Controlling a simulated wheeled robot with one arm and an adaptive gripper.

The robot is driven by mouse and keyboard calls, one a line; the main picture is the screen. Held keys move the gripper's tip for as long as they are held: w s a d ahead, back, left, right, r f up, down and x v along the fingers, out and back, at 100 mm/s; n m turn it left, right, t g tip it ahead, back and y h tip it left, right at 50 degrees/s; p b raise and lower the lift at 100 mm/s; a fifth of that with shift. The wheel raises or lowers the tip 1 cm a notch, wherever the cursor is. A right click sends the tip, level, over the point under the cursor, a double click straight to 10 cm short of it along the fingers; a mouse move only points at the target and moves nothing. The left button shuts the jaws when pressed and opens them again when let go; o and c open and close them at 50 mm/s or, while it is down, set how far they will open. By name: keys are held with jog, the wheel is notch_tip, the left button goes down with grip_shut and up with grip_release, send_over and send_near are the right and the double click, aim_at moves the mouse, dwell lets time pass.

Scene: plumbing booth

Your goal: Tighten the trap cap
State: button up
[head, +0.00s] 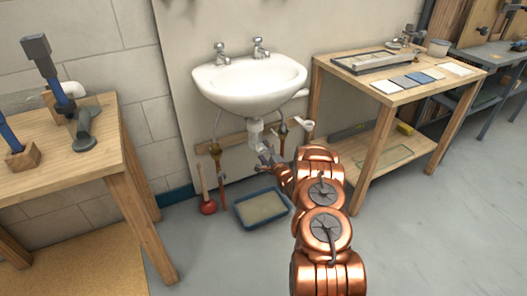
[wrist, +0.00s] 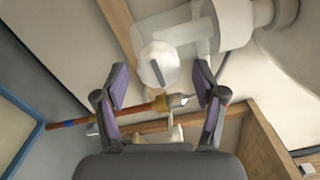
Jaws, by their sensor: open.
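The white trap (head: 256,133) hangs under the sink basin in the head view. In the wrist view its pale, partly see-through body (wrist: 175,25) crosses the top. My gripper (wrist: 160,70) is open, with one purple-padded finger to the left of the cap and one to the right. Gaps show between the fingers and the cap, and how deep the cap sits between them is unclear. In the head view my gripper (head: 267,155) is just below the trap; I cannot make out the cap there.
The sink (head: 250,84) is above. Copper supply pipes with valves (head: 215,150) stand close on both sides. Wooden benches stand left (head: 110,165) and right (head: 405,97).

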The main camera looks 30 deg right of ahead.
jog(key=s+a, duration=0.1)
jog(key=s, duration=0.9)
jog(key=shift+s, duration=0.35)
jog(key=w+a+r+n+g+p, duration=0.1)
jog(key=a+r+n+g+p, duration=0.35)
jog(key=r, duration=0.55)
jog(key=a+r+n+g+p, duration=0.3)
jog(key=r+n+p, duration=0.15)
jog(key=r, duration=0.45)
jog(key=s+a+r+n+g+p, duration=0.2)
jog(key=s+a+r+p, duration=0.25)
jog(key=r, duration=0.35)
jog(key=s+a+r+n+g+p, duration=0.3)
jog(key=s+a+r, duration=0.3)
jog(key=s, duration=0.8)
jog(key=s+a+r+n+g+y+p, duration=0.1)
jog(key=s+a+r+n+g+p, duration=0.3)
jog(key=s+a+r, duration=0.3)
jog(key=s+a+r+n+g+p, duration=0.3)
jog(key=s+a+r, duration=0.4)
jog(key=s, duration=1.5)
notch_tip(320, 180, up, 6)
jog(key=shift+s+a+f+n+y+p, duration=0.1)
jog(key=shift+s+a+n+y+p, duration=0.35)
jog(key=shift+p, duration=0.8)
jog(key=shift+w+d, duration=0.2)
